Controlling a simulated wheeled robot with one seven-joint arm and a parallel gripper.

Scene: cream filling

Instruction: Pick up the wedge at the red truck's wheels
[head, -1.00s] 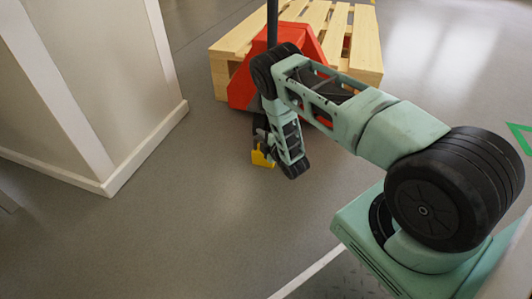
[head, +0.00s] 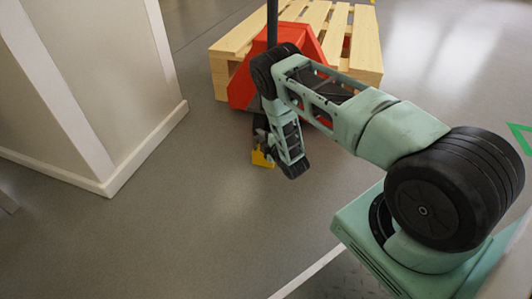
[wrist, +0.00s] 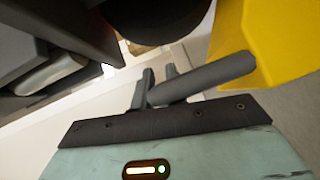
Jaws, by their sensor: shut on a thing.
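The yellow wedge (head: 262,159) is low near the floor, in front of the red truck (head: 240,88). It also shows large at the upper right of the wrist view (wrist: 265,40), with a grey bar reaching from it to the fingers. My gripper (head: 261,138) points down at the wedge, partly hidden by my own arm. In the wrist view my gripper (wrist: 158,84) has its dark fingers closed on the grey bar. I cannot tell whether the wedge touches the floor or a wheel. The truck's wheels are mostly hidden in the head view.
A wooden pallet (head: 356,45) stands behind and around the red truck. A pale wall corner with a white skirting (head: 145,152) stands to the left. The grey floor (head: 190,225) in front and to the left of the wedge is clear.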

